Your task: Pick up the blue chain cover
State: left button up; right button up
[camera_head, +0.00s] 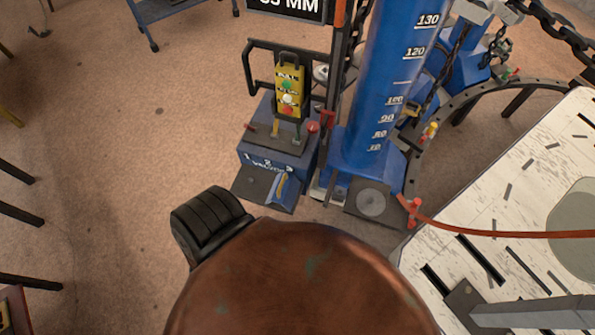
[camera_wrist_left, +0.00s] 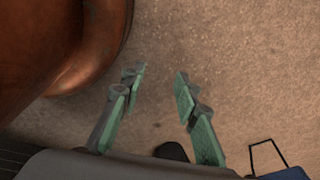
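I cannot tell for certain which thing is the blue chain cover. A small blue piece (camera_head: 281,188) with a yellow strip lies on the dark pedal plate in front of the control box in the head view. My left gripper (camera_wrist_left: 160,75) is open and empty in the left wrist view, its two green-padded fingers apart above bare floor. A blue object with a thin black loop (camera_wrist_left: 285,173) shows at that view's lower right edge, cut off. My right gripper is in neither view.
A blue control box (camera_head: 275,148) with a yellow pendant (camera_head: 289,92) stands beside a tall blue measuring column (camera_head: 388,85). A white slotted bench (camera_head: 480,235) fills the right side, with a red hose (camera_head: 500,233) across it. The floor (camera_head: 100,130) at left is mostly clear.

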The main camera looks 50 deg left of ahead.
aim_at(284, 191)
jog(key=u, duration=0.25)
jog(key=k, duration=0.05)
jog(key=u, duration=1.55)
